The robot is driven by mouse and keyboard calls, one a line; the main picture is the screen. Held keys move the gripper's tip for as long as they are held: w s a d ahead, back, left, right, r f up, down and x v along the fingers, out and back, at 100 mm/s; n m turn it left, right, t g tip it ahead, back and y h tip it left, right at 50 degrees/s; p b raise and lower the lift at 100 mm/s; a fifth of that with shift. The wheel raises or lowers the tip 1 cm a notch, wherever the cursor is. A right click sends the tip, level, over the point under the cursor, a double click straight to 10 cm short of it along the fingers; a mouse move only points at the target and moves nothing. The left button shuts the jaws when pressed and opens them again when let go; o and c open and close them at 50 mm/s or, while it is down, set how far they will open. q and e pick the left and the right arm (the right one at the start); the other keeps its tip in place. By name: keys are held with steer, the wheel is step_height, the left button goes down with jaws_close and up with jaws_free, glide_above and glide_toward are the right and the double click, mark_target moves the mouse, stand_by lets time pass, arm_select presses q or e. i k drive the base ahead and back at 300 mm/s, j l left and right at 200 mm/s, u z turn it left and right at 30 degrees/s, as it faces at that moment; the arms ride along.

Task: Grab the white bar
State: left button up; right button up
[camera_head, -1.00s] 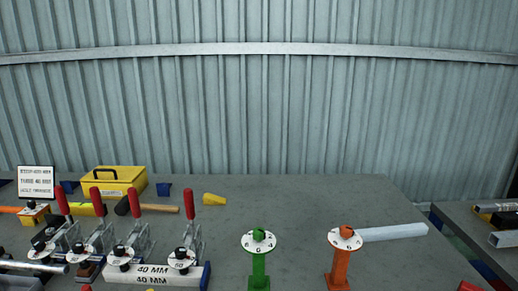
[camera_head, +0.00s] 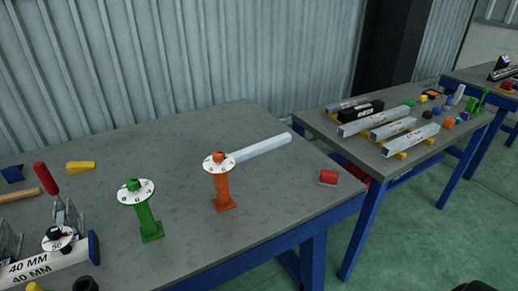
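The white bar (camera_head: 262,148) lies flat on the grey table (camera_head: 185,127), near its right end. Its near left end sits behind the orange post (camera_head: 222,188) with a round white numbered dial on top. From this view I cannot tell whether the bar touches the post. Neither of my grippers is in view.
A green dial post (camera_head: 146,215) stands left of the orange one. A red block (camera_head: 328,177) lies near the table's right edge. Clamps and a 40 MM bar (camera_head: 45,262) crowd the left. A second table (camera_head: 325,125) holds several metal bars, beyond a gap.

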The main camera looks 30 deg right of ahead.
mark_target(242, 155)
steer(key=i+l, duration=0.1)
steer(key=l, duration=0.2)
steer(key=i+l, duration=0.15)
steer(key=l, duration=0.2)
steer(key=i+l+u, duration=0.1)
steer(key=l, duration=0.2)
steer(key=i+l, duration=0.1)
steer(key=l, duration=0.25)
